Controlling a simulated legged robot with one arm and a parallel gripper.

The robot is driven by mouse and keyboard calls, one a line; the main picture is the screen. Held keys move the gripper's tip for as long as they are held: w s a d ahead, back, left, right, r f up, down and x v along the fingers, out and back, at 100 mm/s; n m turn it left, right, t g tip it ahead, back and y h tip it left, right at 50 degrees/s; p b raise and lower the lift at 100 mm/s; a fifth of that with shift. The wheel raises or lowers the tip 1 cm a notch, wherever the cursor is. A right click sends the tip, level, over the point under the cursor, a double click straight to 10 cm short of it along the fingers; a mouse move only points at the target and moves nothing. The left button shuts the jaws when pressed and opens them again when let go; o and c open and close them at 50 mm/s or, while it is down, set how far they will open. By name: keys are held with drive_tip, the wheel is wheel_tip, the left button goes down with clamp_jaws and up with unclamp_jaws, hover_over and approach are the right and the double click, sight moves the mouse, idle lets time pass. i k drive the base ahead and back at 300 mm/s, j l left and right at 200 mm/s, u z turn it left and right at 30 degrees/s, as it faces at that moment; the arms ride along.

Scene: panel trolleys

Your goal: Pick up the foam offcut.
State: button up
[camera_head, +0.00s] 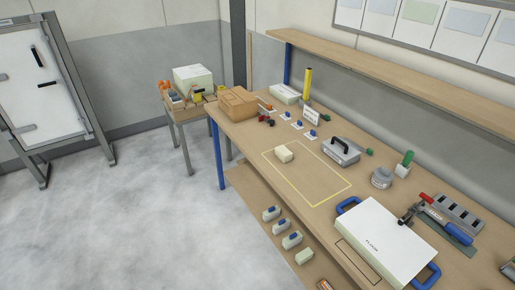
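A small cream block (284,153), which looks like the foam offcut, lies on the workbench top (250,140) inside a yellow outlined rectangle, near its upper left corner. Its top and near sides show, and nothing touches it. A similar pale block (304,256) lies on the lower shelf (262,205); I cannot tell its material. My gripper is not in view.
A white case with blue handles (378,241) lies at the bench's near end. A grey box with a black handle (341,151), a round tin (382,177) and a cardboard box (238,103) stand around the outline. A shelf (400,80) overhangs the back. Open floor (110,215) lies left.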

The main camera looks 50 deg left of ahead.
sight(282, 153)
drive_tip(key=u, duration=1.75)
drive_tip(key=i+j, duration=0.1)
drive_tip(key=i, duration=0.35)
drive_tip(key=i+j+z, duration=0.1)
drive_tip(key=i, duration=0.4)
drive_tip(key=i+j, duration=0.1)
drive_tip(key=i, duration=0.35)
